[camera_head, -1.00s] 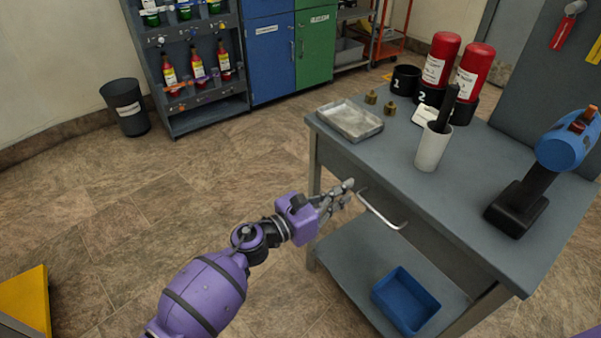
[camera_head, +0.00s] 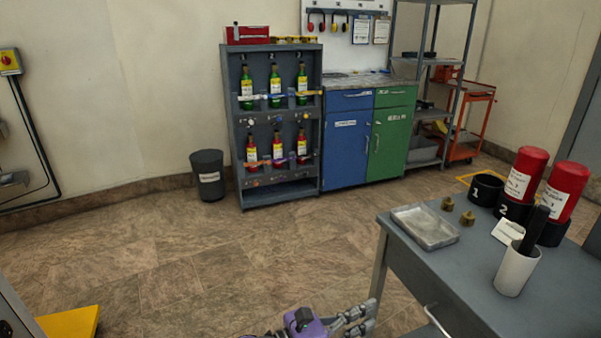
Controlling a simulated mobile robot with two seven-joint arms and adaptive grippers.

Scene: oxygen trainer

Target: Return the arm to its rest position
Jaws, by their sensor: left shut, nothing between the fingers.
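My left gripper (camera_head: 358,318) shows at the bottom of the head view, on the end of my purple left arm. Its fingers are shut with nothing between them. It is in front of the near left corner of the grey workbench (camera_head: 460,290), apart from anything on it. Most of my left arm is cut off by the lower picture edge. My right gripper is not in view.
On the bench are a metal tray (camera_head: 425,227), two red cylinders (camera_head: 525,173), a black cup (camera_head: 485,190), brass fittings and a white cup (camera_head: 515,268). A bottle rack (camera_head: 275,120), cabinets (camera_head: 347,150) and a bin (camera_head: 208,176) line the back wall. The floor between is clear.

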